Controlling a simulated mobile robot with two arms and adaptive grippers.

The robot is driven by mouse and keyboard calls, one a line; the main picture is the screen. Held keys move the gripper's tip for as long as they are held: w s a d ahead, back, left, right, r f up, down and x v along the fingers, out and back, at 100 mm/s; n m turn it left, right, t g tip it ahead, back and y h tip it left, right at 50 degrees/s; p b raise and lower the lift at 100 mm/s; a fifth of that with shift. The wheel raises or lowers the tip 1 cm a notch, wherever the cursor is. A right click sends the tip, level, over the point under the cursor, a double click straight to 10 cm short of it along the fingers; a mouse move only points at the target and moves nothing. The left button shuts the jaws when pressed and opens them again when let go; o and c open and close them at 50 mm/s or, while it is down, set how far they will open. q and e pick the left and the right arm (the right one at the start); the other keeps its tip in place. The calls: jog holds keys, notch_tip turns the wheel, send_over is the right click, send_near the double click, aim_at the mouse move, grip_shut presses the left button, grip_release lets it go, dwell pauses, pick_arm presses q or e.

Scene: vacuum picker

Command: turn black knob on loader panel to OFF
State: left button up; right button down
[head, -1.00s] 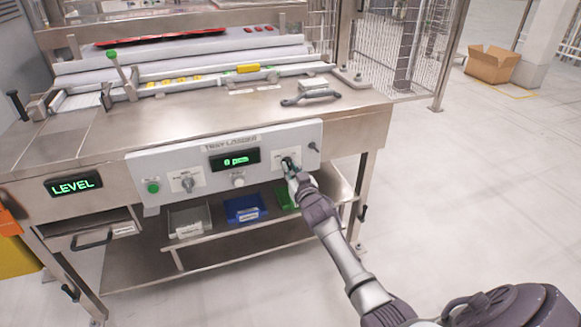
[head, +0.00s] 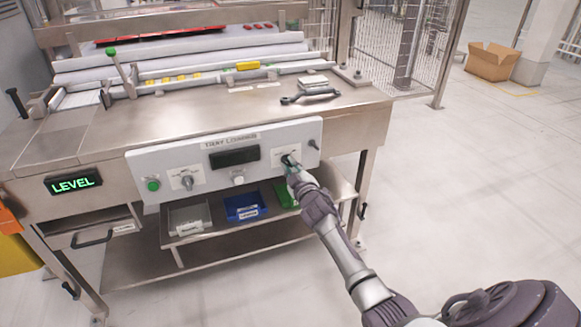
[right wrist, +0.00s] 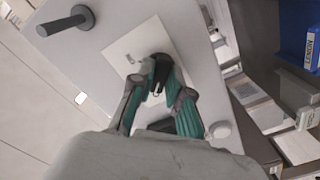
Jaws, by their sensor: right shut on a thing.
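The loader panel (head: 215,187) is a light grey plate on the front of the steel bench. The black knob (head: 287,159) sits on a white label plate at the panel's right part. In the right wrist view the black knob (right wrist: 156,72) stands between my teal fingers. My right gripper (head: 293,168) is shut on the knob; in the right wrist view its fingertips (right wrist: 157,88) lie on both sides of it. The knob's markings are too small to read. The panel display (head: 234,157) is dark. My left gripper is not in view.
On the panel are a green button (head: 153,185), a grey selector knob (head: 187,183) and a white button (head: 238,180). A dark peg (head: 314,144) sticks out right of the black knob. Bins, including a blue one (head: 243,208), stand on the shelf below.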

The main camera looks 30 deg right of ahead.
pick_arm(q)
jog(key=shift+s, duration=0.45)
pick_arm(e)
jog(key=shift+f+n, duration=0.1)
jog(key=shift+n, duration=0.2)
jog(key=c, duration=1.1)
grip_release()
jog(key=shift+s, duration=0.1)
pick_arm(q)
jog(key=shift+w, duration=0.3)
pick_arm(e)
jog(key=v, duration=1.2)
